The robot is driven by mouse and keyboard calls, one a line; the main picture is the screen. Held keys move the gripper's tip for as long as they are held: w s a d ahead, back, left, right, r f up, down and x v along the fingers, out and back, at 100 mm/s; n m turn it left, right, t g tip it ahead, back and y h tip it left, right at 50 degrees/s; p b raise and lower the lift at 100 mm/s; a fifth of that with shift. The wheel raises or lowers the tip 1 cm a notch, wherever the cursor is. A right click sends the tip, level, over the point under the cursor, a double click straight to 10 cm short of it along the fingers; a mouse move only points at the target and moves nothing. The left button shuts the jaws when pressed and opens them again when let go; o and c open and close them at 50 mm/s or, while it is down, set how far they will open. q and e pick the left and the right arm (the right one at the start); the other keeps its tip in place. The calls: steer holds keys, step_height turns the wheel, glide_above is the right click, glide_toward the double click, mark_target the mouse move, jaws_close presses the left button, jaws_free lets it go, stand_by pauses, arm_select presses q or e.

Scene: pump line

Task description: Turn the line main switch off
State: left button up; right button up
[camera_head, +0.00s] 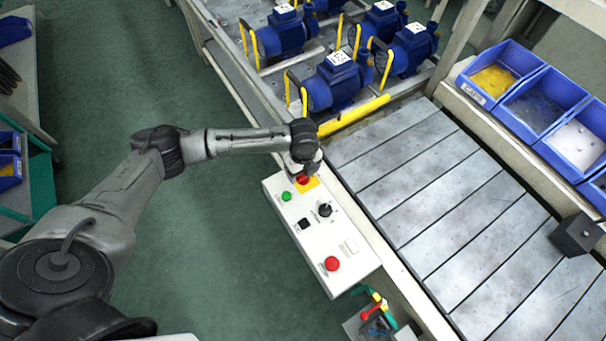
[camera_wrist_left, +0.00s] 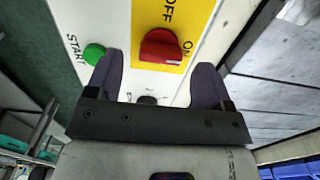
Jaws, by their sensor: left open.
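The line main switch is a red rotary knob (camera_wrist_left: 162,46) on a yellow plate (camera_wrist_left: 180,18) marked OFF and ON. In the left wrist view its handle lies crosswise, its right end near the ON mark. In the head view the knob (camera_head: 303,180) sits at the far end of the white control panel (camera_head: 288,230), partly hidden by my gripper. My left gripper (camera_head: 304,166) is over it, open and empty. In the left wrist view its two fingers (camera_wrist_left: 158,66) stand apart, to either side of the knob; contact is not visible. My right gripper is not in view.
A green START button (camera_wrist_left: 94,53) is close to the left finger in the wrist view. The panel also has a black selector (camera_head: 324,210) and a red button (camera_head: 332,264). Blue pumps (camera_head: 337,82) stand beyond, and a slatted conveyor (camera_head: 440,190) runs to the right.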

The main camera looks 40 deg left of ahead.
arm_select(q)
steer(key=shift+f, duration=1.1)
steer(key=shift+c, duration=0.3)
